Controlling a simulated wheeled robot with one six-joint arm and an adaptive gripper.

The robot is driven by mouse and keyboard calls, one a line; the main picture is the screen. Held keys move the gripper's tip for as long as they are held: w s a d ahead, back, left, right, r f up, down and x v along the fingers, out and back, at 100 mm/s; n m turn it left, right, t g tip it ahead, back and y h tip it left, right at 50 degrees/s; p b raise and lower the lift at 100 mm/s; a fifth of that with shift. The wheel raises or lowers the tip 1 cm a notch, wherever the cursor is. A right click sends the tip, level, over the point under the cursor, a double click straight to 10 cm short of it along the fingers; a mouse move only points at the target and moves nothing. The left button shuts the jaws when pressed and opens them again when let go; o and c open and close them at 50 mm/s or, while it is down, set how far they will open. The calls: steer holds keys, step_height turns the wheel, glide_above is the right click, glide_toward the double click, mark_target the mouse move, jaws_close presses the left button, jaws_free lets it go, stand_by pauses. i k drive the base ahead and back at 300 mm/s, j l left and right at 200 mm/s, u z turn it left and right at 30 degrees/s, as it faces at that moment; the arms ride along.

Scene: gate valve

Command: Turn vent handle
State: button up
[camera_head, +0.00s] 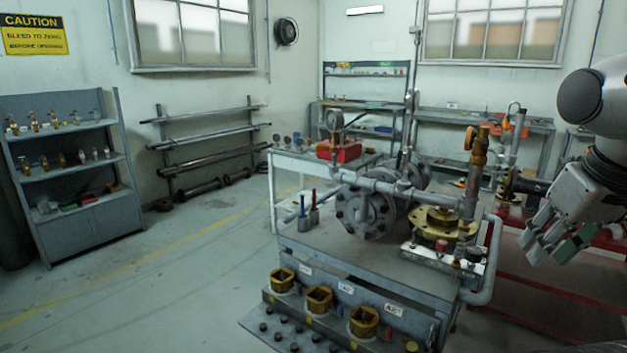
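The valve assembly stands on a grey steel bench (345,262) in the middle of the view. It has a grey flanged valve body (365,212), a brass flange (440,222) and an upright brass valve (478,160). A small red knob (440,243) sits in front of the brass flange. I cannot tell which of these is the vent handle. My gripper (551,250) hangs at the right, apart from the bench, its fingers spread and nothing visible between them.
A grey pipe (488,270) bends down the bench's right side, between my gripper and the fittings. Brass sockets (319,298) line the bench's front. A white cart (290,165) with a red box (345,151) stands behind. The floor at left (170,280) is clear.

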mark_target(400, 155)
steer(key=j+z, duration=0.1)
steer(key=j, duration=0.55)
steer(key=k+j+z, duration=0.1)
steer(key=j, duration=0.55)
